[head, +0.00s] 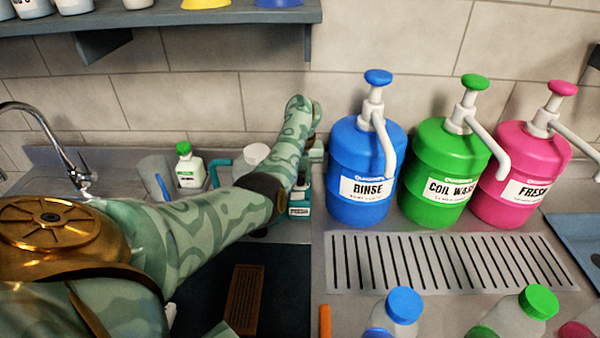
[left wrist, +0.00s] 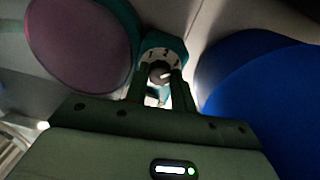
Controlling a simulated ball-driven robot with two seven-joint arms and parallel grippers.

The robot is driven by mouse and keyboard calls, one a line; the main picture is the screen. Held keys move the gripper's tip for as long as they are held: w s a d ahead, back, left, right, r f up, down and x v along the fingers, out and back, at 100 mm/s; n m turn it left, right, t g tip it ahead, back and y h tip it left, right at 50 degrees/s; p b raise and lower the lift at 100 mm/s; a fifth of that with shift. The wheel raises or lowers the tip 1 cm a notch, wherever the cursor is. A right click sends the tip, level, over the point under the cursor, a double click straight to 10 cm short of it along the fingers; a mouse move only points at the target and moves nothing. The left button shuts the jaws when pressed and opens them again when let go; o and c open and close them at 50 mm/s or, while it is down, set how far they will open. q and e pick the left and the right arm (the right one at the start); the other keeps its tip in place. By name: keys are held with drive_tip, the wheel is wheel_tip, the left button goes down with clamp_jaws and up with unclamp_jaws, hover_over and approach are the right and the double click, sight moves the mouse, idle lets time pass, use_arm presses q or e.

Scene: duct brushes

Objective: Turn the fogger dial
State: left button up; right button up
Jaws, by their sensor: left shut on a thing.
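The teal fogger (head: 299,211) stands at the back of the counter, just left of the blue RINSE jug, mostly hidden behind my left arm in the head view. In the left wrist view its dial face (left wrist: 162,50) shows marks around a dark round dial knob (left wrist: 160,71) with a light pointer line. My left gripper (left wrist: 160,82) is shut on the dial knob, one finger on each side. In the head view the fingers are hidden by my arm and wrist. My right gripper is not in view.
The blue RINSE jug (head: 366,150) stands close on the right, with green (head: 443,165) and pink (head: 520,170) jugs beyond. A white-labelled bottle (head: 190,168) and a tap (head: 60,150) are left. A slotted drain (head: 450,262) and capped bottles are in front. A shelf (head: 200,18) hangs above.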

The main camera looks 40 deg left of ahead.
sight(301, 179)
use_arm(q)
drive_tip(key=m+p, duration=0.2)
drive_tip(key=m, duration=0.3)
drive_tip(key=shift+r+m, duration=0.15)
drive_tip(key=shift+m, duration=0.15)
drive_tip(key=m+p, duration=0.1)
drive_tip(key=m, duration=0.3)
drive_tip(key=shift+p, duration=0.3)
drive_tip(key=shift+m, duration=0.3)
drive_tip(key=o, duration=0.7)
wheel_tip(301, 179, up, 7)
drive_tip(key=p, duration=0.3)
drive_tip(key=shift+d+r+p, duration=0.1)
drive_tip(key=shift+r+p, duration=0.05)
drive_tip(key=shift+p, duration=0.2)
